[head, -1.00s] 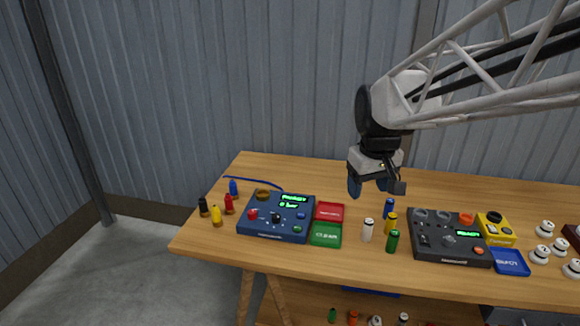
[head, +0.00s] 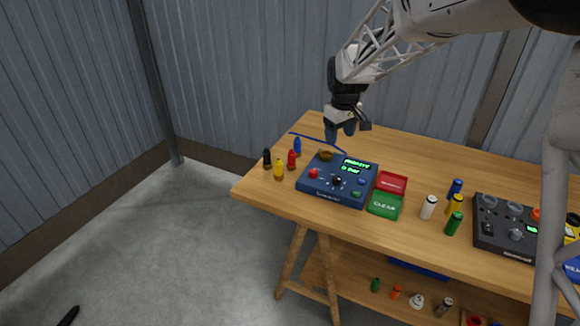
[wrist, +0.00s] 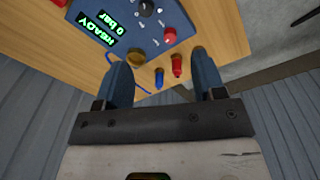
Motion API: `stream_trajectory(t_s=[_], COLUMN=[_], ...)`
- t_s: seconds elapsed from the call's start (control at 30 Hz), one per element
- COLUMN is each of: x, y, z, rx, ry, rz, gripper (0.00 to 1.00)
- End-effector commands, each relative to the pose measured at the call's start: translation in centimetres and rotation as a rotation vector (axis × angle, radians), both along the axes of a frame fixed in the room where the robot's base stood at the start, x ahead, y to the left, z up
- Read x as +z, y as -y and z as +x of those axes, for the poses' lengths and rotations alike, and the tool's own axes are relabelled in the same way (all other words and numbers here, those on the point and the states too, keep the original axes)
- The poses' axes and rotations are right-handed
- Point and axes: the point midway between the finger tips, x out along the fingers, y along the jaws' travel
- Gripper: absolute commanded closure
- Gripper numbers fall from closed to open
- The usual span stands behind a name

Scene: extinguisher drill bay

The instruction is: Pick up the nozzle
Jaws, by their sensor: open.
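My gripper (head: 340,134) is open and empty, pointing down above the table behind the blue console (head: 335,192). In the wrist view its two blue fingers (wrist: 160,65) are spread apart. A brass fitting (head: 326,155) sits at the console's back left corner, with a thin blue hose (head: 305,138) lying behind it; the fitting also shows in the wrist view (wrist: 135,61) near the left fingertip. I cannot tell for sure which thing is the nozzle. A dark elongated object (head: 69,316) lies on the floor, cut off by the picture's bottom edge.
Small blue (head: 297,147), red (head: 292,160), yellow (head: 279,170) and black (head: 267,157) bottles stand left of the console. Red (head: 391,182) and green (head: 385,205) trays lie to its right. More bottles and a black console (head: 505,225) stand further right.

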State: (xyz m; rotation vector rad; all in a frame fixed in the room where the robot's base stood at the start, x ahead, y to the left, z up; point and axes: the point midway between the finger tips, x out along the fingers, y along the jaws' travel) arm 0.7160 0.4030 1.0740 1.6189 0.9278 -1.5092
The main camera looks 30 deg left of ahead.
Motion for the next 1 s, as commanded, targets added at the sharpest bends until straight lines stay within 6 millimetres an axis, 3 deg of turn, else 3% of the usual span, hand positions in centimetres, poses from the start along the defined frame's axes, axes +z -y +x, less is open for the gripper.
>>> stream_trajectory(t_s=[0.3,0.6,0.8,1.0], x=[-6.0,-11.7,-13.8,-14.2], y=[-10.1,-18.6,-21.5,-22.1], z=[2.2,2.6,2.5,2.5], rx=[0.174,0.322,0.375,0.385], ry=[-0.024,-0.041,-0.045,-0.047], rz=[-0.019,-0.033,-0.037,-0.038], gripper=[0.37,0.37,0.37,0.37])
